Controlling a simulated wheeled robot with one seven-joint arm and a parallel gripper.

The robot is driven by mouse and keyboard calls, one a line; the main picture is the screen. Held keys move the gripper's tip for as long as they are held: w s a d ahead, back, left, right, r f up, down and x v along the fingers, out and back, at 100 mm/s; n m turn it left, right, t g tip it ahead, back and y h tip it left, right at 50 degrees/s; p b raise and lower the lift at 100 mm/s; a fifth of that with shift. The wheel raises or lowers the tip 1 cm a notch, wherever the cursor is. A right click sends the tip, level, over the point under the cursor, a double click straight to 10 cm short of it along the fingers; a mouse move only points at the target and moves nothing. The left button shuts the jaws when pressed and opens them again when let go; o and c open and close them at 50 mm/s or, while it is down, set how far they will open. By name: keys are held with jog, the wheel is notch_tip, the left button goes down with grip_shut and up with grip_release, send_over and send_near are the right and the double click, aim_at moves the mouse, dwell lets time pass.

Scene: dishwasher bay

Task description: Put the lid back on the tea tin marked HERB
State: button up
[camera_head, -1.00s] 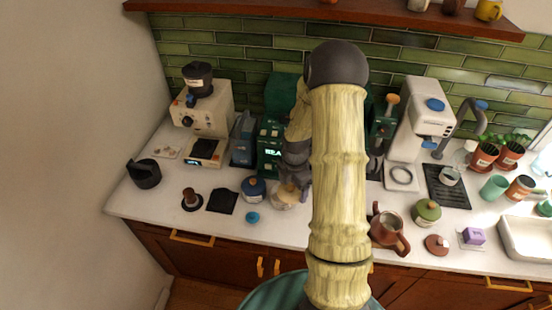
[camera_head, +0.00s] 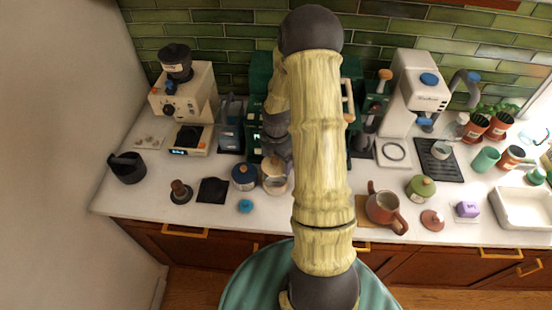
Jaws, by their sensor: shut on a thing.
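A cream tin (camera_head: 275,185) stands on the counter just left of my arm. A blue tin (camera_head: 244,181) with a brown knob on its lid stands beside it, to the left. A green tin (camera_head: 420,191) with a pale knob stands further right. I cannot read HERB on any of them. My gripper (camera_head: 277,164) is small and dark, at the top of the cream tin and partly hidden by my arm. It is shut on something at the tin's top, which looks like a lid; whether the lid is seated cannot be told.
A small blue round piece (camera_head: 245,206) lies in front of the blue tin. A dark mat (camera_head: 213,191) and a tamper (camera_head: 181,192) lie left. Coffee machines line the back.

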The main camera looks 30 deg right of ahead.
jog(key=shift+f+b, duration=2)
jog(key=shift+f, duration=0.95)
jog(key=shift+f+p, duration=0.15)
jog(key=shift+p, duration=0.2)
dwell(0.6)
jog(key=o, duration=0.9)
